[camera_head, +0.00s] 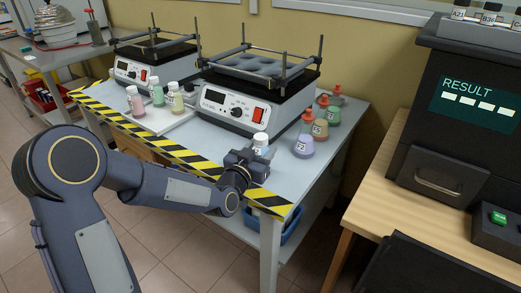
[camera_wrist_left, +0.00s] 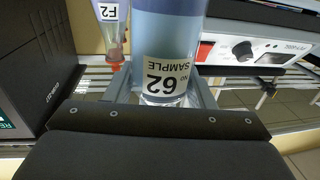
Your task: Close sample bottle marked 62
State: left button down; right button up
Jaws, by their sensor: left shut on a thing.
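The sample bottle marked 62 (camera_wrist_left: 168,60) holds blue liquid, and its label reads upside down in the left wrist view. It also shows in the head view (camera_head: 261,142) near the front right corner of the table, with a pale top. I cannot tell whether that top is a cap. My left gripper (camera_head: 252,160) reaches in from the front and is shut on the bottle, with a finger on each side. The bottle looks upright; its top is outside the left wrist view. My right gripper is not in view.
Flasks with red stoppers (camera_head: 304,146) stand close to the right of the bottle. A shaker (camera_head: 236,108) is behind it. Capped bottles (camera_head: 158,95) stand on a white tray to the left. A dark machine (camera_head: 460,110) with a RESULT screen stands on the wooden table (camera_head: 385,200).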

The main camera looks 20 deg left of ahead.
pick_arm(q)
jog(key=shift+f, duration=0.15)
jog(key=c, duration=0.6)
grip_release()
jog(key=shift+c, duration=0.2)
jog(key=shift+r+p, duration=0.35)
jog(key=s+a, duration=0.2)
jog(key=s, duration=0.9)
jog(key=shift+s+a+f, duration=0.15)
jog(key=shift+s, duration=0.25)
